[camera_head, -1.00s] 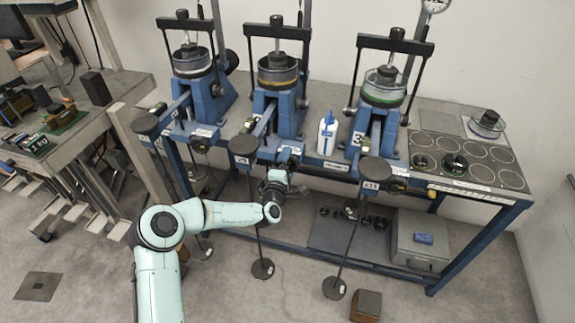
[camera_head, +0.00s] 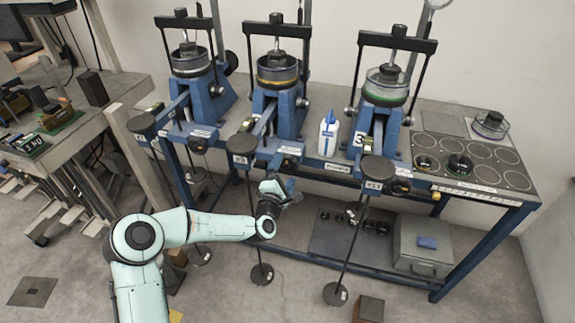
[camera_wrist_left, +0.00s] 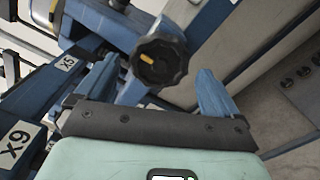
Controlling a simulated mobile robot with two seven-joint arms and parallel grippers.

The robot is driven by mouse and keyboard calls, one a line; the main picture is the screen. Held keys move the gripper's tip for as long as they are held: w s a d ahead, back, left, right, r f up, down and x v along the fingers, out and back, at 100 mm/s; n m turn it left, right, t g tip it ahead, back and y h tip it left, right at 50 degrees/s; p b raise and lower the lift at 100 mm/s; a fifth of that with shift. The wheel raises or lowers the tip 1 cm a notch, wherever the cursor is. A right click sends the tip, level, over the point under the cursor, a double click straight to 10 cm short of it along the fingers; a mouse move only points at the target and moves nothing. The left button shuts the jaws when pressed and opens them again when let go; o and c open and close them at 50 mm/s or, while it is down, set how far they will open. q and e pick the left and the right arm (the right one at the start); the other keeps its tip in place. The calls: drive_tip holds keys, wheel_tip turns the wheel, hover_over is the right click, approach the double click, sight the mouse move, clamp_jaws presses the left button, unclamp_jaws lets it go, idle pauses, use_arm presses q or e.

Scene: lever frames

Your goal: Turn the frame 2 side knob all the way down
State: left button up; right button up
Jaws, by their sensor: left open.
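The frame 2 side knob (camera_wrist_left: 160,61) is a black lobed knob with a yellow mark, on the blue lever assembly in the left wrist view. In the left wrist view my left gripper (camera_wrist_left: 156,78) is open, with a blue finger at each side of the view. The knob appears between and beyond the fingertips; whether they touch it cannot be told. My right gripper is out of view.
The bench has similar frames at left (camera_head: 205,95) and right (camera_head: 380,120). A white bottle (camera_head: 328,135) stands between the middle and right frames. A grey case (camera_head: 424,250) sits on the lower shelf.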

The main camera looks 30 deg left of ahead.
use_arm(q)
drive_tip(key=shift+v, duration=0.9)
